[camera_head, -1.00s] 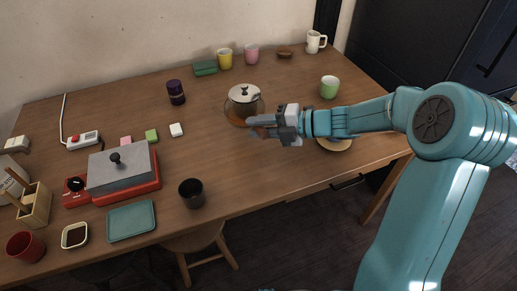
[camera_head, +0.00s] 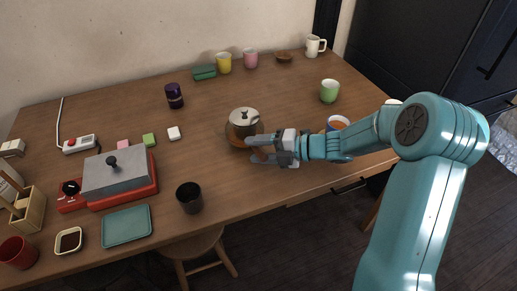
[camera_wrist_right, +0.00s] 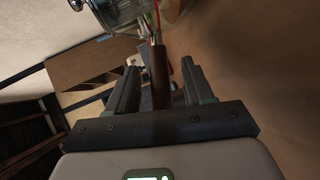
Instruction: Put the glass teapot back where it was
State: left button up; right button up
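The glass teapot (camera_head: 240,131) with a pale lid and dark knob stands upright near the middle of the wooden table. Its clear body also shows at the top of the right wrist view (camera_wrist_right: 135,12). My right gripper (camera_head: 257,150) is at the teapot's near right side. In the right wrist view, the brown handle (camera_wrist_right: 158,75) stands between my two fingers, with a gap on each side, so the gripper is open around it. The teapot's base is partly unclear. My left gripper is not in view.
A green cup (camera_head: 329,92) stands farther back. A dark cup (camera_head: 189,199) is at the front left. A purple jar (camera_head: 174,96) is at the back left.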

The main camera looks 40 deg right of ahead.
jog(key=shift+r+p, duration=0.3)
jog(key=v, duration=1.2)
jog(key=shift+p, duration=0.45)
jog(key=shift+s+f, duration=0.15)
